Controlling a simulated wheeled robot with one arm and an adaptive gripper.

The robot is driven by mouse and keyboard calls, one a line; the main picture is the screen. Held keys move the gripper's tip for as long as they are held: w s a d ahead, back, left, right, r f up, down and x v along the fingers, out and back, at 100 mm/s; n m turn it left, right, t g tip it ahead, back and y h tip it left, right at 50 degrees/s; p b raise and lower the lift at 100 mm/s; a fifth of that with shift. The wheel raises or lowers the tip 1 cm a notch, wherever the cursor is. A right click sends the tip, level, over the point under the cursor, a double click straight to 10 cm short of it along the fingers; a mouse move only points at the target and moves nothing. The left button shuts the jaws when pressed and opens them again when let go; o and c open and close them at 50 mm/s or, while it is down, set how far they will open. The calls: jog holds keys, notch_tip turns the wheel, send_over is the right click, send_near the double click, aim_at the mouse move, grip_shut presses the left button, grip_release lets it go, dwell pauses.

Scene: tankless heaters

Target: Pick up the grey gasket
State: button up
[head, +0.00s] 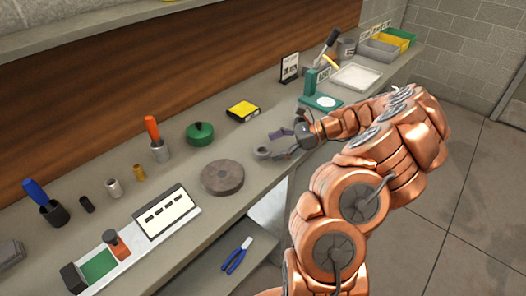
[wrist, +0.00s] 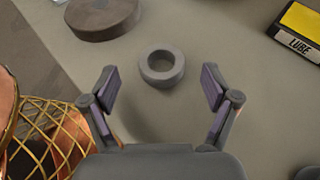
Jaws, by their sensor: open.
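The grey gasket (head: 262,153) is a small thick ring lying flat on the bench near its front edge in the head view. In the wrist view the gasket (wrist: 162,67) lies just ahead of my gripper, roughly centred between the two fingers and a little beyond their tips. My gripper (wrist: 160,86) is open and empty, with its fingers spread wider than the ring. In the head view my gripper (head: 276,144) is low over the bench at the right of the gasket. Whether the fingers touch the bench is unclear.
A larger brown-grey disc (head: 222,178) lies left of the gasket. A green round object (head: 200,134) and a yellow LUBE box (head: 243,110) stand behind. A green-based device (head: 318,92) is further right. Blue pliers (head: 237,255) lie on a lower shelf. Bench around the ring is clear.

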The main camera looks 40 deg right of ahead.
aim_at(263, 150)
jog(key=x, duration=0.4)
jog(key=shift+w+p, duration=0.1)
jog(key=shift+p, duration=0.3)
jog(key=shift+f, duration=0.1)
jog(key=shift+c, duration=0.4)
jog(key=c, duration=1.2)
